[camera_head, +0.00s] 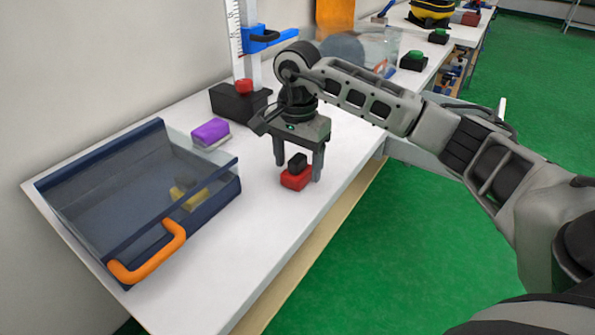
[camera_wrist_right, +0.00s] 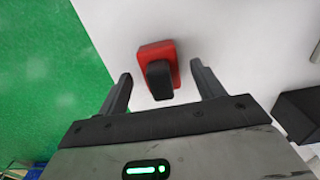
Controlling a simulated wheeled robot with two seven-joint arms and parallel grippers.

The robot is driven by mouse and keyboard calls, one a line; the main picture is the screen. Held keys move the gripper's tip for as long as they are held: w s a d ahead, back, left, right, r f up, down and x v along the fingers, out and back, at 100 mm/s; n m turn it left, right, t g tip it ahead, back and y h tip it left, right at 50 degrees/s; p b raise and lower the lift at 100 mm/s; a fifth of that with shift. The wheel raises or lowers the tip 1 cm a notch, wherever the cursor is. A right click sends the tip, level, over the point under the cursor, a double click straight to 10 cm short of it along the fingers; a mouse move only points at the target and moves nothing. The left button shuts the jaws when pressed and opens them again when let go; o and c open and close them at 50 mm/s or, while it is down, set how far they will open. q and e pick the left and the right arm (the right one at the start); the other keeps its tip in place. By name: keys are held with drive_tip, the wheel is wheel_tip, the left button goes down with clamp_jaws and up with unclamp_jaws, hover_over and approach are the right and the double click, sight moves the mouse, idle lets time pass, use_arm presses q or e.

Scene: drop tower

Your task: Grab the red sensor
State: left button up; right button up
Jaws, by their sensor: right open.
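The red sensor (camera_head: 296,179) is a small red block with a black part on top, lying on the white table near its front edge. It also shows in the right wrist view (camera_wrist_right: 157,55), between and just beyond the fingertips. My right gripper (camera_head: 298,172) is above it, pointing down, with its open fingers on either side of the sensor. In the right wrist view the gripper (camera_wrist_right: 161,82) shows a gap on both sides of the black part. I cannot tell whether a finger touches it. My left gripper is not in view.
A clear bin with an orange handle (camera_head: 150,258) stands at the left, a yellow object (camera_head: 188,196) inside. A purple block (camera_head: 210,131) lies behind it. A ruled tower with a blue clamp (camera_head: 262,40) and black base (camera_head: 238,103) stands at the back. Bare table (camera_head: 255,215) lies left of the sensor.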

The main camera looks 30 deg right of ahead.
drive_tip(key=shift+f, duration=0.85)
drive_tip(key=c, duration=1.1)
drive_tip(key=shift+r, duration=0.15)
